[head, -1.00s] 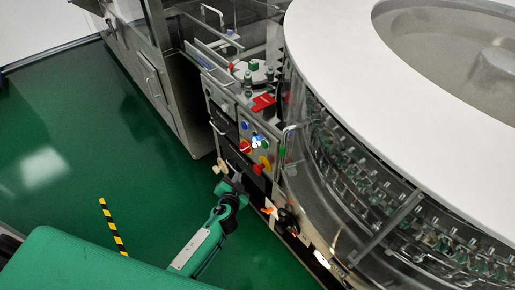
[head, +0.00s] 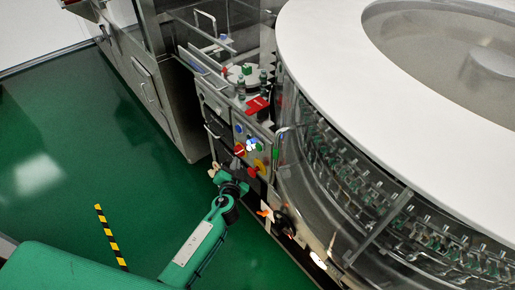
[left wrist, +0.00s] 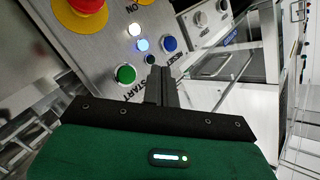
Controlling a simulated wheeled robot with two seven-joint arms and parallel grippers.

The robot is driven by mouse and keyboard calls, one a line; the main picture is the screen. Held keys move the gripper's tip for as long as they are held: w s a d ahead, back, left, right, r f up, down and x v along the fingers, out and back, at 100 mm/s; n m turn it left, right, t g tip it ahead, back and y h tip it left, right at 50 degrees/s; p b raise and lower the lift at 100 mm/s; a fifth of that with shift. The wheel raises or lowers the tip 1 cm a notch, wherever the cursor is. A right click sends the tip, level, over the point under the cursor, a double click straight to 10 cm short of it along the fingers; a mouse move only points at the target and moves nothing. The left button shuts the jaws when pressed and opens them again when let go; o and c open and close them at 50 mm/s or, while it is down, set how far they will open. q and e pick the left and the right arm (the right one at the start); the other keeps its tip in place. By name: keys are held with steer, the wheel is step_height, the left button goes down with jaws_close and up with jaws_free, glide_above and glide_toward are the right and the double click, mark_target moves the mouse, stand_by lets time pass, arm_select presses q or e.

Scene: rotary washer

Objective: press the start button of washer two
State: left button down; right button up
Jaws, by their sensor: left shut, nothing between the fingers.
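The washer's control panel (head: 247,141) stands near the middle of the head view. In the left wrist view, the green button (left wrist: 125,74) marked START is left of my left gripper's fingertips. My left gripper (left wrist: 161,72) is shut and empty, its tips apart from the green button in the picture. A blue button (left wrist: 169,44) lies just beyond the tips, and a lit white-blue button (left wrist: 142,45) lies between. In the head view my left gripper (head: 240,176) is in front of the panel's lower part; its tips are hard to make out. My right gripper is out of view.
A red emergency stop on a yellow base (left wrist: 84,12) juts from the panel near the green button. The round washer drum with its white top (head: 330,80) stands right of the panel. Open green floor (head: 90,150) lies to the left.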

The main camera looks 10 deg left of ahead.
mark_target(258, 148)
arm_select(q)
steer(key=w+d+b, duration=0.1)
steer(key=w+d, duration=0.3)
steer(key=w, duration=0.1)
stand_by(0.8)
stand_by(1.2)
steer(key=shift+w+b, duration=0.1)
steer(key=shift+b, duration=0.2)
steer(key=shift+w+d, duration=0.25)
steer(key=shift+w, duration=0.05)
